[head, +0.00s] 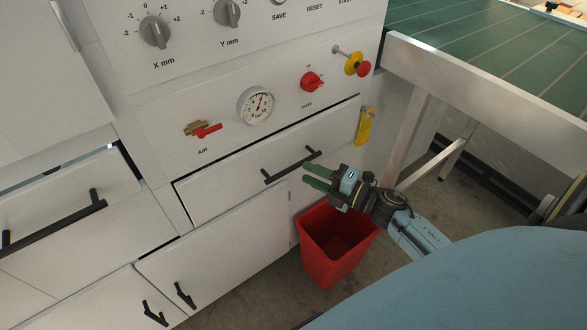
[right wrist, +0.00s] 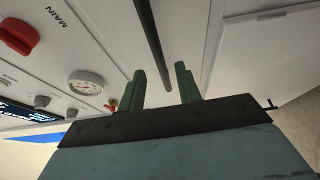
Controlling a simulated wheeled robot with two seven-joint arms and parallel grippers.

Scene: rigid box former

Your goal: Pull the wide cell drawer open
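A white drawer front (head: 235,170) sits below the gauge panel, with a black bar handle (head: 290,165) across it. A dark gap runs along its top edge; it looks shut or nearly so. My right gripper (head: 306,174) is near the right end of this handle, its two green fingers apart and empty. In the right wrist view, a dark bar (right wrist: 150,40) runs lengthwise in the space between the open fingers (right wrist: 162,84); whether it lies between them or beyond the tips I cannot tell. My left gripper is not in view.
A second drawer (head: 70,240) with a black handle is at the left. Cupboard doors (head: 215,245) are below. A red bin (head: 335,262) stands under my right gripper. A green-topped conveyor (head: 480,40) is at the upper right.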

